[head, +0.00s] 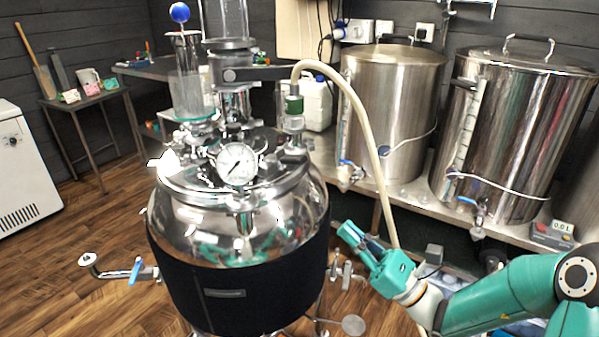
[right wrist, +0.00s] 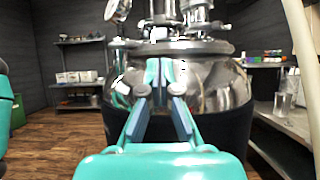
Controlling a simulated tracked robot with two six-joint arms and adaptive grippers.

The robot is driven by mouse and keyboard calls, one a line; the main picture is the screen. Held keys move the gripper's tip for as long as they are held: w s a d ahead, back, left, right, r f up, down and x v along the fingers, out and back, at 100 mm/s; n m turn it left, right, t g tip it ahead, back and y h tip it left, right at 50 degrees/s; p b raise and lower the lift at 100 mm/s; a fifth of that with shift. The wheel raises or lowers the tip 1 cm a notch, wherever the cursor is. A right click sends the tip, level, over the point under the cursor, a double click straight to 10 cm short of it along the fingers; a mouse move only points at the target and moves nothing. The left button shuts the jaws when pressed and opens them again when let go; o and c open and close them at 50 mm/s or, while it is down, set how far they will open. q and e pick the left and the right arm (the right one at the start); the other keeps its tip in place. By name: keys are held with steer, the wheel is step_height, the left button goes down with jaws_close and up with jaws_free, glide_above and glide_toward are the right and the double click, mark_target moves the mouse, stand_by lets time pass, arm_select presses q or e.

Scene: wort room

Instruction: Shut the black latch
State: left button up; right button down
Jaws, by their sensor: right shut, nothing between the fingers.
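A shiny steel vessel (head: 240,215) with a black jacket (head: 240,310) stands in the middle of the head view. I cannot make out for certain which part is the black latch. A dark horizontal bar (head: 270,73) with a round knob sits above the lid, below a glass column. My right gripper (head: 346,232) is shut and empty, to the right of the vessel and apart from it in the head view. In the right wrist view its closed fingers (right wrist: 165,75) point at the vessel (right wrist: 220,85). My left gripper is not in view.
A pressure gauge (head: 237,164) faces forward on the lid. A pale hose (head: 376,140) arcs down from the lid past my right gripper. Two steel pots (head: 395,100) (head: 510,130) stand on the bench at right. A valve pipe (head: 120,272) sticks out at left.

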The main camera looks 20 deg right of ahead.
steer(key=shift+w+a, duration=0.1)
steer(key=shift+a, duration=0.05)
steer(key=p, duration=0.2)
glide_toward(290, 163)
steer(key=shift+w+d+f+x, duration=0.1)
steer(key=shift+w+f+x, duration=0.05)
steer(key=shift+x, duration=0.9)
steer(key=shift+w+d+f+x, duration=0.1)
steer(key=shift+w+x, duration=0.05)
steer(key=shift+x, duration=0.85)
steer(key=shift+w+d+f+x, duration=0.1)
steer(key=shift+w+f+x, duration=0.1)
steer(key=shift+x, duration=0.85)
